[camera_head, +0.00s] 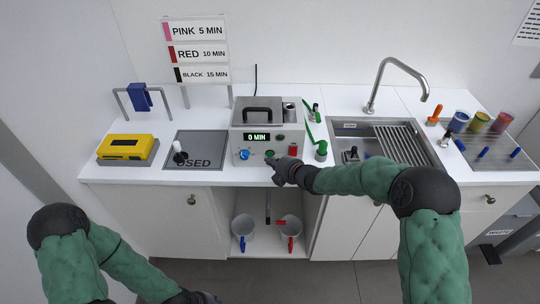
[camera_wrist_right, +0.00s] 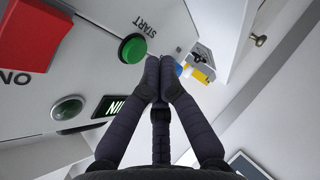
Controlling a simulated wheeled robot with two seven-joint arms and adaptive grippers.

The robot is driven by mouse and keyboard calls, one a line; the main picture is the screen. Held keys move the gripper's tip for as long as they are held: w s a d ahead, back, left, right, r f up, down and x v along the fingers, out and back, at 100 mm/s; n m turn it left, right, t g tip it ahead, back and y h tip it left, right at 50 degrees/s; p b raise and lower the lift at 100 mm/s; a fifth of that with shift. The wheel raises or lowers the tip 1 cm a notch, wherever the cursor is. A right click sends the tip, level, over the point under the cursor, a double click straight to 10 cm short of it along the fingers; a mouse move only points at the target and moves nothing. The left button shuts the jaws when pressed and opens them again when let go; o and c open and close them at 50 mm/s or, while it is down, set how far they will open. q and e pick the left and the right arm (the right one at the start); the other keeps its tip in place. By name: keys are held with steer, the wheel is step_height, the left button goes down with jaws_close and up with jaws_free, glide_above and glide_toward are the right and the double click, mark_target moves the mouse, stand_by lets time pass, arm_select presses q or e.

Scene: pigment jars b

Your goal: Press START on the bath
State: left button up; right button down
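The bath (camera_head: 264,112) is a grey box with a black top handle, standing on the counter. Its display (camera_head: 257,137) reads 0 MIN. The green START button (camera_wrist_right: 132,48) is large in the right wrist view, with its label beside it; it also shows low on the front panel in the head view (camera_head: 269,154). My right gripper (camera_head: 279,166) is just in front of the panel beside the button. Its fingertips (camera_wrist_right: 157,66) are together and empty, close to the button's edge; contact cannot be told. My left gripper (camera_head: 192,297) is low at the bottom edge, partly cut off.
A USED plate (camera_head: 196,148) and yellow box (camera_head: 127,147) are left. The sink (camera_head: 345,128) and pigment jars (camera_head: 480,121) are right.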

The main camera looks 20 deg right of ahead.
steer(key=shift+w, duration=0.15)
stand_by(0.5)
steer(key=shift+w+d, duration=0.15)
steer(key=shift+w, duration=0.15)
steer(key=shift+w+d, duration=0.1)
steer(key=shift+w, duration=0.25)
stand_by(0.8)
steer(key=shift+s, duration=0.1)
steer(key=shift+s+a+b, duration=0.2)
steer(key=shift+s+b, duration=0.3)
steer(key=shift+s, duration=0.2)
steer(key=shift+s+a+b, duration=0.2)
steer(key=shift+s+b, duration=0.2)
steer(key=shift+s, duration=0.2)
steer(key=s, duration=0.1)
steer(key=s+a+b, duration=0.1)
steer(key=s, duration=0.1)
steer(key=shift+s, duration=0.3)
